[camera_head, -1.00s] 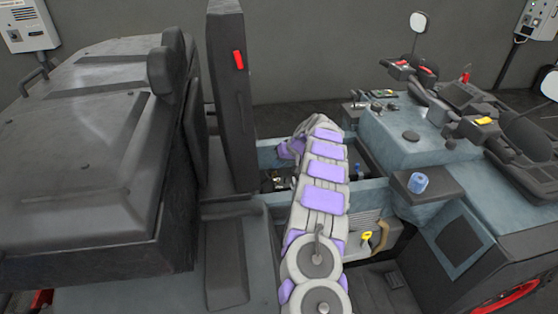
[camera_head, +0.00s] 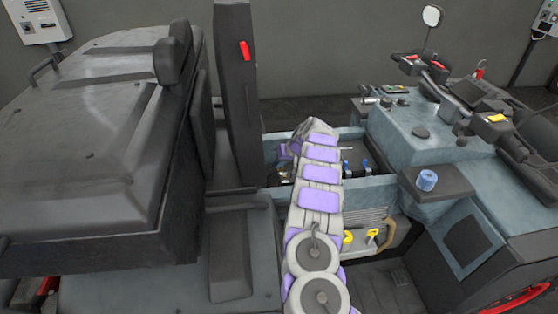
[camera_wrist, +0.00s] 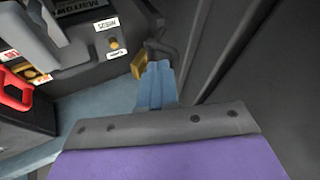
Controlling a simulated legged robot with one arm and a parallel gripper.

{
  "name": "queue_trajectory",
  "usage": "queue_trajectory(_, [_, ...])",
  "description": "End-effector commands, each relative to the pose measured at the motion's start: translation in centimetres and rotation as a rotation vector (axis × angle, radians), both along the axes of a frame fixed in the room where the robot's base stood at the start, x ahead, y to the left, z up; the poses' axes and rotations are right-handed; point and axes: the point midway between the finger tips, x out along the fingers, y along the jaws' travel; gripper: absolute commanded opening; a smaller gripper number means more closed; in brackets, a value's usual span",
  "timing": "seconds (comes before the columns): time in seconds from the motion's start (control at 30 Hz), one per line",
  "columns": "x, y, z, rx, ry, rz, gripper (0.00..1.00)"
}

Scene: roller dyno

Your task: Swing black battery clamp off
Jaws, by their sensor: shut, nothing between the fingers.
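In the wrist view, my gripper (camera_wrist: 156,82) shows its blue fingers together and empty. A brass-coloured piece (camera_wrist: 138,66) lies just left of the fingertips; whether they touch, I cannot tell. A black clamp or cable end (camera_wrist: 162,50) curves right behind it. The dark battery (camera_wrist: 95,62) with white labels and a small brass post (camera_wrist: 114,43) lies beyond. A red clamp-like part (camera_wrist: 14,92) is at the left edge. In the head view, my arm reaches into the open bay (camera_head: 378,188), and my gripper is hidden.
A dark upright panel (camera_head: 236,100) with a red tab stands left of my arm. A seat-side black cover (camera_head: 90,170) fills the left. Yellow handles (camera_head: 372,234) are beside my arm.

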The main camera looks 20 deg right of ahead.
Motion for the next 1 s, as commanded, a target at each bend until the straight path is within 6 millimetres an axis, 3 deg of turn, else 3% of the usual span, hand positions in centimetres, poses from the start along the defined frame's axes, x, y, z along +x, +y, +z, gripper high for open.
queue_trajectory(0.13, [0.2, 1.1, 1.3, -0.092, 0.018, 0.004, 0.00])
queue_trajectory(0.5, [0.6, 2.9, 1.6, -0.292, 0.057, 0.003, 0.00])
queue_trajectory(0.7, [0.8, 4.0, 1.5, -0.315, 0.061, 0.004, 0.00])
queue_trajectory(1.0, [0.9, 4.1, 1.3, -0.313, 0.061, 0.003, 0.00])
